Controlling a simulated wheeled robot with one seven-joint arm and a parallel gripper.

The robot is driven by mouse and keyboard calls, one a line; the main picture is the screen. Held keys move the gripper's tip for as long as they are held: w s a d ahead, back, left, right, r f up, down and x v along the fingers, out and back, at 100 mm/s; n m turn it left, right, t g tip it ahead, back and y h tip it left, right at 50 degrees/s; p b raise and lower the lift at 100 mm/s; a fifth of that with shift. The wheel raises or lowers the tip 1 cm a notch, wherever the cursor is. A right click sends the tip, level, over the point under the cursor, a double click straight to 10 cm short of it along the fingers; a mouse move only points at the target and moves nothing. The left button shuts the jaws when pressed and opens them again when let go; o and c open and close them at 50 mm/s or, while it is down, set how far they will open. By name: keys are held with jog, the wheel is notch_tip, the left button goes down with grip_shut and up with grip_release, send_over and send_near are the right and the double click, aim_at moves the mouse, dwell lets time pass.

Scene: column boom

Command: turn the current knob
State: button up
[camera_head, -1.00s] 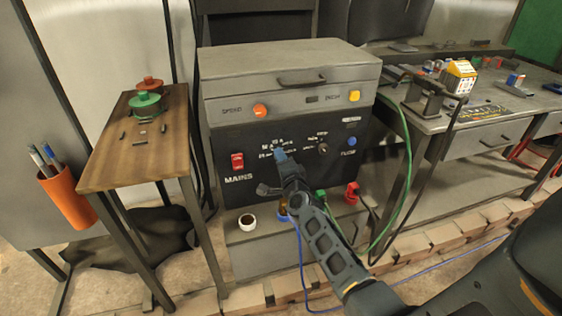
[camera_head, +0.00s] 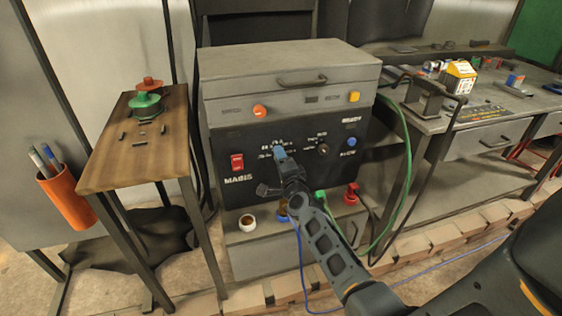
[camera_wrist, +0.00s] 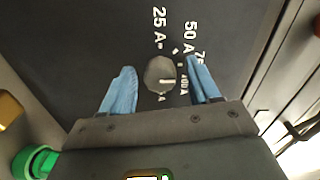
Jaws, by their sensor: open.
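The current knob (camera_wrist: 160,76) is a dark grey round dial with a pale pointer mark, set on the black panel with amp markings around it, including 25 A and 50 A.
A red MAINS switch (camera_head: 237,162) is left of my gripper; another dark knob (camera_head: 323,149) and a blue button (camera_head: 351,142) are to its right. A green cable (camera_head: 404,170) hangs on the right.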

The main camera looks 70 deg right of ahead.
jog(key=p+v, duration=0.1)
jog(key=v, duration=0.7)
jog(key=shift+p, duration=0.4)
jog(key=s+a+r+n+t+y, duration=0.1)
jog(key=s+a+n+t+y, duration=0.15)
jog(key=s+a+n, duration=0.6)
jog(key=s+a+r+n+t+y, duration=0.1)
jog(key=a+n+y, duration=0.3)
jog(key=a, duration=1)
jog(key=s+a+r+n+y, duration=0.7)
jog(key=s+a+r+n, duration=0.5)
jog(key=s+a+n, duration=0.1)
jog(key=shift+s+a, duration=0.2)
jog(key=shift+a, duration=0.55)
jog(key=shift+s+a+r+n, duration=0.2)
jog(key=shift+r+n, duration=0.15)
jog(key=shift+r, duration=0.15)
